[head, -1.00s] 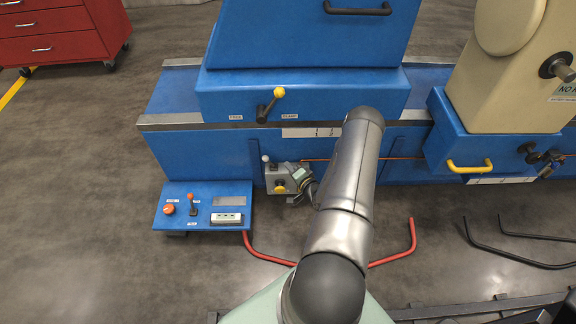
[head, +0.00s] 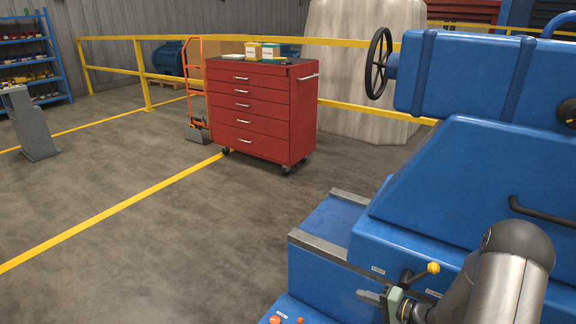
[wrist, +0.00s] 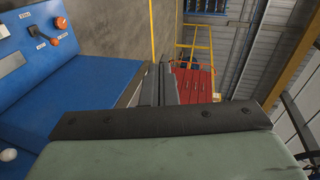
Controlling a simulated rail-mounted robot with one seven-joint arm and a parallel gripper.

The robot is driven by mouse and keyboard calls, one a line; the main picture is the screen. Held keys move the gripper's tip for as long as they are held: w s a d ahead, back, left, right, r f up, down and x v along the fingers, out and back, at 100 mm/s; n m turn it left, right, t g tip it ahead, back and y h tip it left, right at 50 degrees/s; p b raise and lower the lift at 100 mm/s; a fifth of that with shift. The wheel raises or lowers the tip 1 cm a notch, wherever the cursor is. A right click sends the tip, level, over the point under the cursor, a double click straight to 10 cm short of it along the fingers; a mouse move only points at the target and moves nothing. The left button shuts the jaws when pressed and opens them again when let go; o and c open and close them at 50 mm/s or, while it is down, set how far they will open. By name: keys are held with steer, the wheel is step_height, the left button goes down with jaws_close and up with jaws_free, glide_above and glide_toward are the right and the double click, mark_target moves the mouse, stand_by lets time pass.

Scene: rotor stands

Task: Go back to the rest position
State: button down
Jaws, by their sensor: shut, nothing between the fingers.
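My gripper (head: 368,297) is at the lower right of the head view, beside the blue machine (head: 430,190). It appears just left of a yellow-knobbed lever (head: 433,268); whether they touch cannot be told. In the wrist view my gripper's two dark fingers (wrist: 158,86) are together with nothing between them. The pale green gripper body fills the bottom of that view.
A red drawer cabinet (head: 265,110) stands beyond the machine. Yellow railings (head: 140,70) run behind. Open floor (head: 100,180) lies left.

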steer(key=s+a+r+n+g+h+p, duration=0.1)
steer(key=s+a+r+n+g+p, duration=0.15)
steer(key=s+a+r+g, duration=0.45)
steer(key=s+a+r+n+g+h+p, duration=0.1)
steer(key=s+a+r+n+g, duration=0.2)
steer(key=s+a+r, duration=0.45)
steer(key=s+d+r+n+h+p, duration=0.2)
steer(key=s+d+r+h, duration=0.3)
steer(key=s+r+h, duration=0.4)
steer(key=s+r+p, duration=0.1)
steer(key=s+r, duration=0.2)
steer(key=s, duration=0.1)
steer(key=shift+s+d+r+t+h+p, duration=0.25)
steer(key=shift+d+r+t+h+p, duration=0.05)
steer(key=shift+d+t, duration=0.1)
